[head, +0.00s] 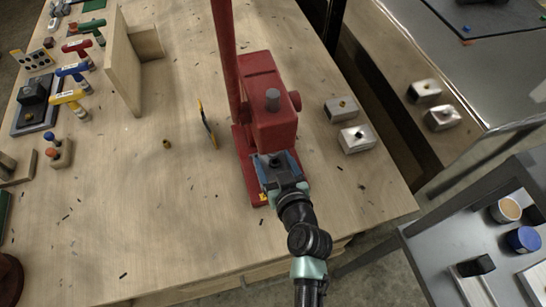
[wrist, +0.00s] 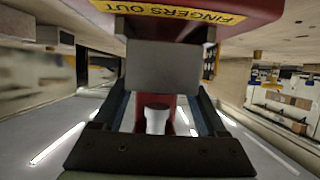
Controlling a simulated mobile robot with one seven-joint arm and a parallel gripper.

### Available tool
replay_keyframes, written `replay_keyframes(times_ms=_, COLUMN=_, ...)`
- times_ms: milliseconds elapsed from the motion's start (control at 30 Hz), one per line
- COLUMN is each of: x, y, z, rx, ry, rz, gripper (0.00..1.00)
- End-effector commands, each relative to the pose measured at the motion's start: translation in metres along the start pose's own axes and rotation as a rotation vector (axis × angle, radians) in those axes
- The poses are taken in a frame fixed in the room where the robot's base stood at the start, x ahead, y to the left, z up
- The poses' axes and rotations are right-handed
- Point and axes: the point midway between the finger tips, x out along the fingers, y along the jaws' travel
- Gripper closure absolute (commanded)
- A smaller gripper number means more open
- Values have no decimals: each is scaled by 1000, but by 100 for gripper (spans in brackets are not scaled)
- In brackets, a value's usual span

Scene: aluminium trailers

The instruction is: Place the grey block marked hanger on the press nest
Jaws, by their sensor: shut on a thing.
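The red press (head: 267,105) stands on the wooden bench, with its base reaching toward me. My gripper (head: 277,163) is over the front of that base and shut on a grey block (wrist: 165,66). In the wrist view the block sits between the two fingers (wrist: 160,110), close to the red base edge with its yellow "FINGERS OUT" label (wrist: 185,10). The press's grey ram (wrist: 157,118) shows beyond the block. The block's marking is not readable, and the nest is hidden by the gripper and block. I cannot tell whether the block touches the nest.
Two metal blocks (head: 357,138) lie right of the press, with two more (head: 441,117) on the brown surface beyond. A thin yellow-edged plate (head: 207,124) stands left of the press. Coloured-handled tools (head: 68,97) line the bench's left side. The middle-left bench is mostly clear.

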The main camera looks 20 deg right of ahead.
Motion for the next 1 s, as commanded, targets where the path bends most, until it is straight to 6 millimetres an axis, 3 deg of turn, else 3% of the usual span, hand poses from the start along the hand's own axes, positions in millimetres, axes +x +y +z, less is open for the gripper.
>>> replay_keyframes(times_ms=133, x=13, y=1, z=-9, rx=-2, ry=4, rz=2, gripper=100)
replay_keyframes(times_ms=300, x=16, y=1, z=6, rx=0, ry=3, rz=2, gripper=100)
replay_keyframes(times_ms=800, x=19, y=1, z=12, rx=-2, ry=3, rz=2, gripper=100)
replay_keyframes(times_ms=833, x=18, y=0, z=12, rx=-1, ry=0, rz=1, gripper=20)
replay_keyframes(times_ms=933, x=18, y=0, z=12, rx=-1, ry=0, rz=1, gripper=2)
replay_keyframes(times_ms=1000, x=18, y=0, z=12, rx=-1, ry=0, rz=1, gripper=0)
